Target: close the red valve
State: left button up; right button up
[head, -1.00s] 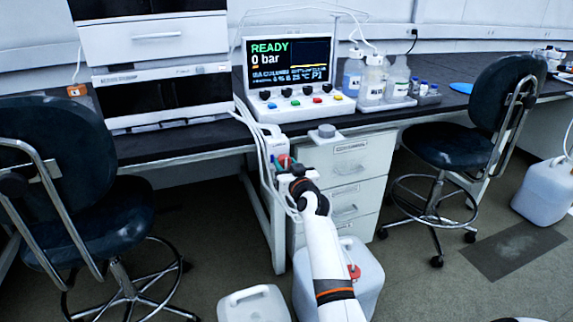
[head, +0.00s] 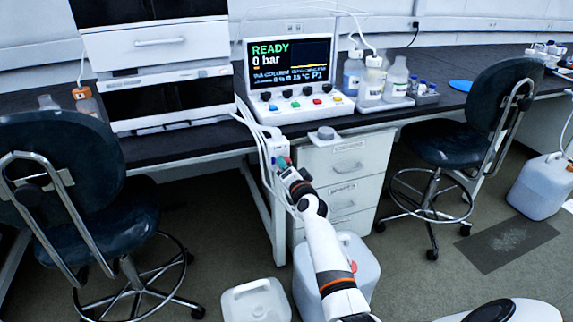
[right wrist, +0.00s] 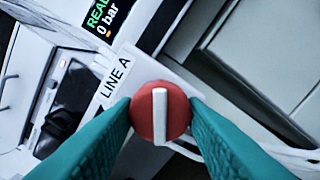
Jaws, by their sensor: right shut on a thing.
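The red valve (right wrist: 160,112) is a round red knob with a white bar across its face. In the right wrist view the bar stands upright in the picture, beside a label (right wrist: 115,75) reading LINE A. My right gripper (right wrist: 160,118) is shut on the knob, with one teal finger on each side of it. In the head view my right gripper (head: 284,164) is at the white valve panel under the bench edge and hides most of the knob. My left gripper is not in view.
The console (head: 290,75) on the bench shows READY and 0 bar. White tubes hang down to the panel. Drawers (head: 350,165) stand right of it. Stools (head: 70,190) (head: 465,125) flank the space, and white canisters (head: 255,300) (head: 360,265) stand on the floor.

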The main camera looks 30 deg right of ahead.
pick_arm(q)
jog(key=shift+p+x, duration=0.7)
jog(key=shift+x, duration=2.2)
pick_arm(e)
jog(key=shift+m, duration=3.5)
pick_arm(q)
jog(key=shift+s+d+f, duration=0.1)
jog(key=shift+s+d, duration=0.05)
pick_arm(e)
jog(key=o, duration=1)
pick_arm(q)
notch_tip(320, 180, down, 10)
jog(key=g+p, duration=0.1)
jog(key=p, duration=0.2)
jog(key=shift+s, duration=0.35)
pick_arm(e)
jog(key=shift+v, duration=6.1)
